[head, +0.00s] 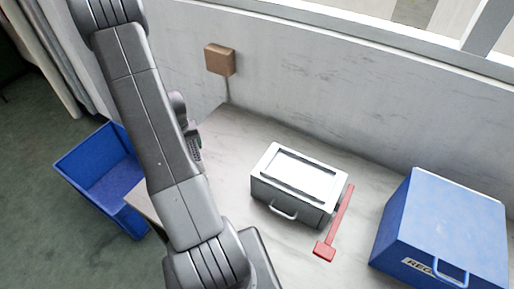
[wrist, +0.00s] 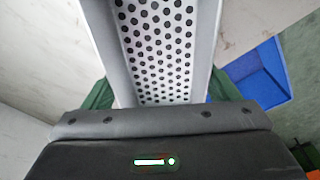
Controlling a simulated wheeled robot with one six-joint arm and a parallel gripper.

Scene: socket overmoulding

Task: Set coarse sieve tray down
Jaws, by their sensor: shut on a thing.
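The coarse sieve tray (wrist: 155,45) fills the upper middle of the wrist view. It is a light grey channel with raised side walls and a floor full of round dark holes. My gripper (wrist: 158,98) is shut on it, with a green finger at each side of the tray's near end. The tray's far end runs out of the top of the picture. I cannot tell whether the tray touches the table.
A grey-white lidded box (head: 263,190) stands on the pale table (head: 232,135), beside a red T-shaped tool (head: 338,225). A blue case (head: 440,225) stands at the right. A blue bin (head: 88,165) is on the left; blue also shows in the wrist view. A wall runs behind.

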